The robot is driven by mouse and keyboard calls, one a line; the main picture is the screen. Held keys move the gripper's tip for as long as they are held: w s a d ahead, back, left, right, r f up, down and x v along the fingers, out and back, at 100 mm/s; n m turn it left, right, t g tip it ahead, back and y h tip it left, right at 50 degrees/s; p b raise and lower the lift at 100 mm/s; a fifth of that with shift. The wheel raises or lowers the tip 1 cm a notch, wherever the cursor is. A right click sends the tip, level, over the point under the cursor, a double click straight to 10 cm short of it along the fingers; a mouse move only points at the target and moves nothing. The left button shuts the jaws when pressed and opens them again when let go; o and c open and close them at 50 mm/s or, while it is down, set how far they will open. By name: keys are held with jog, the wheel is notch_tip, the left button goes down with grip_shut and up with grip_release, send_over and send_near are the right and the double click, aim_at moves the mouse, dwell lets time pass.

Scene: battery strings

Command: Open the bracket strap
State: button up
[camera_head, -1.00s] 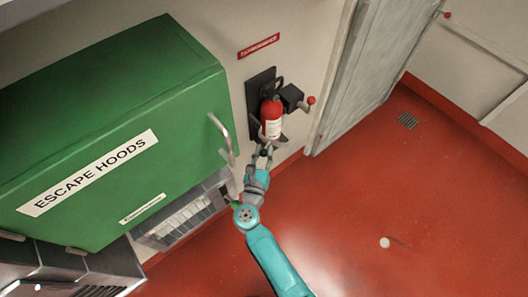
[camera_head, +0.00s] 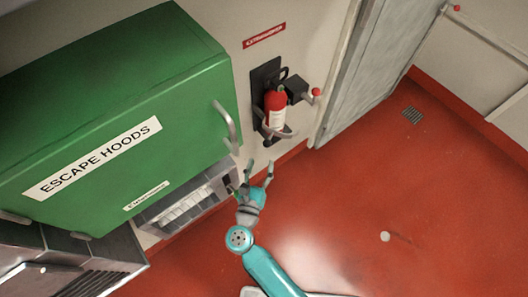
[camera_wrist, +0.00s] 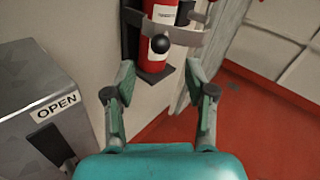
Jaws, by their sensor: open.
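A red fire extinguisher (camera_head: 275,103) with a white label hangs on a black wall backplate (camera_head: 257,78). A grey curved strap (camera_head: 284,134) crosses its lower part; in the wrist view the strap (camera_wrist: 187,38) passes by the red bottle (camera_wrist: 157,62), with a black ball knob (camera_wrist: 160,45) in front. I cannot tell whether the strap is fastened. My gripper (camera_head: 259,166) is open and empty, below the extinguisher and apart from the strap. In the wrist view my gripper (camera_wrist: 159,72) has its fingers spread, with the knob above the gap.
A green escape hoods cabinet (camera_head: 130,110) with a grey handle (camera_head: 226,126) juts out at the left. A grey box marked OPEN (camera_wrist: 50,125) is close on the left in the wrist view. A black box (camera_head: 297,89) with a red-knobbed lever is beside the extinguisher.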

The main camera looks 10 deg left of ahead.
jog(key=shift+s+a, duration=0.2)
jog(key=shift+s, duration=1.3)
